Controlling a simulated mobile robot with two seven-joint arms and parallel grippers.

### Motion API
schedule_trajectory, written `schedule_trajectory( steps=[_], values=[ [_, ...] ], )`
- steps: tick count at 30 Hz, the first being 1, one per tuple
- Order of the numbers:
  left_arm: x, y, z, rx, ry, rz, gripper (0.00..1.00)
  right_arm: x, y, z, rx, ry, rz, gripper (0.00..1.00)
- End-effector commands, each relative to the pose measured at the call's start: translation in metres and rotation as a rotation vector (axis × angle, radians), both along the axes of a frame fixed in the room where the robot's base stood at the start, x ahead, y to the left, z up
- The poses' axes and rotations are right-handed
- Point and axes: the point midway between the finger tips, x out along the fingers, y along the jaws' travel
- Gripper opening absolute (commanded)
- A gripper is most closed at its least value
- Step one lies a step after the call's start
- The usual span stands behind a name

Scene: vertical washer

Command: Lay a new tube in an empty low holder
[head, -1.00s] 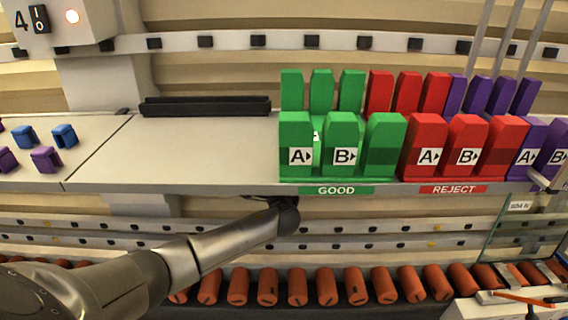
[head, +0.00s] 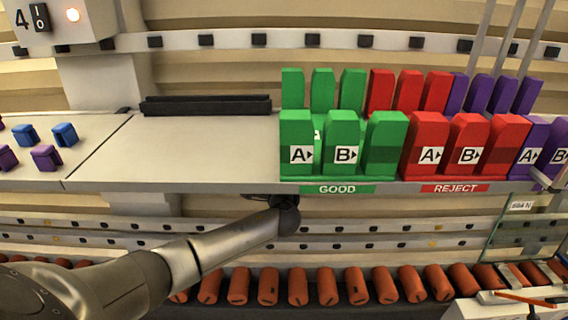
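Several green holders (head: 385,145) stand over the GOOD label and several red holders (head: 505,142) over the REJECT label; purple ones (head: 532,140) stand at the right edge. I cannot tell which of these, if any, is the low holder. My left arm comes in from the lower left and its end reaches under the shelf's front edge; its gripper fingers are not visible. My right gripper is not in view.
The grey shelf (head: 200,150) is bare left of the green holders. A long black bar (head: 205,105) lies at its back. A control box with a lit lamp (head: 73,15) is at upper left. A glass panel (head: 510,230) stands at right.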

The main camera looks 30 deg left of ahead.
Motion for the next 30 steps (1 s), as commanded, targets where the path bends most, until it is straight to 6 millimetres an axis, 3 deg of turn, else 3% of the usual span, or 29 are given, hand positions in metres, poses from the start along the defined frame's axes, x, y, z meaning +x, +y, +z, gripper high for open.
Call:
schedule_trajectory(
  steps=[21,22,30],
  values=[
    [0.0,-0.0001,-0.0093,0.001,0.001,0.0,0.0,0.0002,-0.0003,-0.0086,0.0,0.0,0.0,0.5],
    [0.0,-0.0001,-0.009,0.001,0.001,0.0,0.33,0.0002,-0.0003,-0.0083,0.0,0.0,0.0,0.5],
    [-0.0001,-0.0001,-0.0088,0.0,0.0,0.0,0.63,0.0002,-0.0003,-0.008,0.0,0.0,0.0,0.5]
  ],
)
